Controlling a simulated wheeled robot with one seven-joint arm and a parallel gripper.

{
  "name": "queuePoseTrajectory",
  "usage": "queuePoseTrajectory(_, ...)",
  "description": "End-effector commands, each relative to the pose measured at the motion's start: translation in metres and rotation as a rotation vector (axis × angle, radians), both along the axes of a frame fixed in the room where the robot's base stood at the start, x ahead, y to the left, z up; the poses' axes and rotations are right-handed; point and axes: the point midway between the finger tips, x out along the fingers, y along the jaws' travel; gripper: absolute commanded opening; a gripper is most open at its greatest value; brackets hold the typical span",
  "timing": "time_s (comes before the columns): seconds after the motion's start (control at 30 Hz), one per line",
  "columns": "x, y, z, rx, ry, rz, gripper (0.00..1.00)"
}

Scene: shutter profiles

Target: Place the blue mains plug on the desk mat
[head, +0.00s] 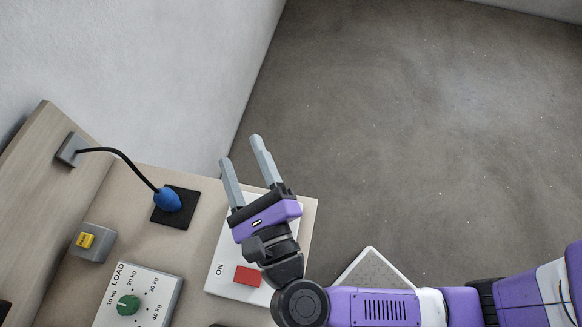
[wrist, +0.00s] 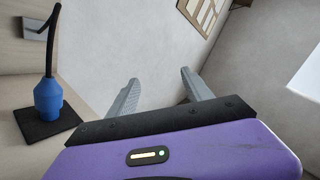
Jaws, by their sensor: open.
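The blue mains plug (head: 167,200) stands on the black desk mat (head: 188,209), with its black cord rising from its top to a grey wall box (head: 71,150). The plug (wrist: 48,99) and the mat (wrist: 64,125) also show at the left of the wrist view. My gripper (head: 241,153) is open and empty, to the right of the plug and apart from it. Its fingers (wrist: 162,92) point away from the plug in the wrist view.
A yellow button box (head: 92,242) and a LOAD panel with a green knob (head: 128,305) sit on the desk. A white ON panel with a red switch (head: 248,276) lies under my gripper. Open floor (head: 420,140) lies right of the desk.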

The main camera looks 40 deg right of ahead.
Motion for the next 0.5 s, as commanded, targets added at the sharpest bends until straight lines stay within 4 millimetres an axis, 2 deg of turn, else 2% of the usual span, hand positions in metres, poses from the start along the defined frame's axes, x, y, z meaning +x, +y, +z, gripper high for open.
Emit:
queuePoseTrajectory(0.03,-0.014,-0.026,0.010,-0.162,-0.011,-0.023,0.59)
queuePoseTrajectory(0.1,-0.033,-0.046,0.027,-0.399,-0.018,-0.040,0.59)
queuePoseTrajectory(0.2,-0.060,-0.062,0.044,-0.751,0.005,-0.052,0.59)
queuePoseTrajectory(0.37,-0.103,-0.065,0.048,-1.319,0.127,-0.025,0.59)
queuePoseTrajectory(0.5,-0.140,-0.061,0.025,-1.802,0.298,0.069,0.59)
